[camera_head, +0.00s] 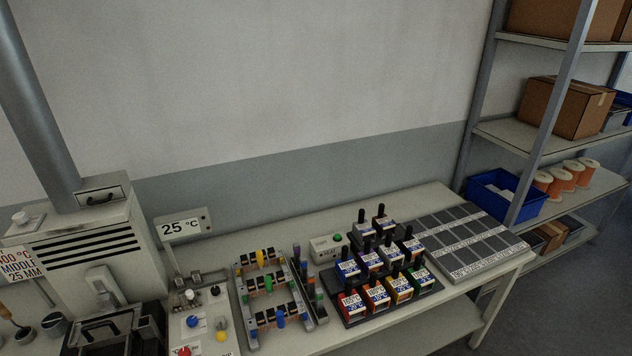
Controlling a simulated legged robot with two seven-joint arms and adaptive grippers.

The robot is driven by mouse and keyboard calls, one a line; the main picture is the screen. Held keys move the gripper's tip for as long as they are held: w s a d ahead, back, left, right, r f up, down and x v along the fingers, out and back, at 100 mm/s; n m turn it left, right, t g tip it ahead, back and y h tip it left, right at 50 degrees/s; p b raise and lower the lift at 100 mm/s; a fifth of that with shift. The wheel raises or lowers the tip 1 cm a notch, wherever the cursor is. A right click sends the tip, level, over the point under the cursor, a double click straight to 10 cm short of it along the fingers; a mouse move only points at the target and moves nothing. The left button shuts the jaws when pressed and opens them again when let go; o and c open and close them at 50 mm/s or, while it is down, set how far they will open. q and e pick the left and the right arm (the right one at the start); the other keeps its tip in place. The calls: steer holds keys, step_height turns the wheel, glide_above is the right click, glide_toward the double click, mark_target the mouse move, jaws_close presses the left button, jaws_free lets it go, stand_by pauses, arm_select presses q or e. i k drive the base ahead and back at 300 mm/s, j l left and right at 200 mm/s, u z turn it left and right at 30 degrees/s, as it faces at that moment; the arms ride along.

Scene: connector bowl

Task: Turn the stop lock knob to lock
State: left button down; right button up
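A light control panel (205,342) stands on the bench at the lower left and runs off the bottom edge. It carries a blue knob (193,322), a black knob (215,291), a yellow knob (221,336) and a red knob (184,352) cut by the bottom edge. I cannot tell which one is the stop lock knob, and their settings are too small to read. A sign reading 25 °C (182,228) stands behind the panel. Neither of my grippers is in view.
A vented machine (98,240) and a black handled unit (112,332) stand left of the panel. To its right are a rack of coloured connectors (241,318), several labelled coloured boxes (377,292) and a grey gridded tray (470,240). Shelves (520,135) stand at the right.

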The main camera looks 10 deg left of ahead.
mark_target(215, 290)
steer(key=u, duration=1.35)
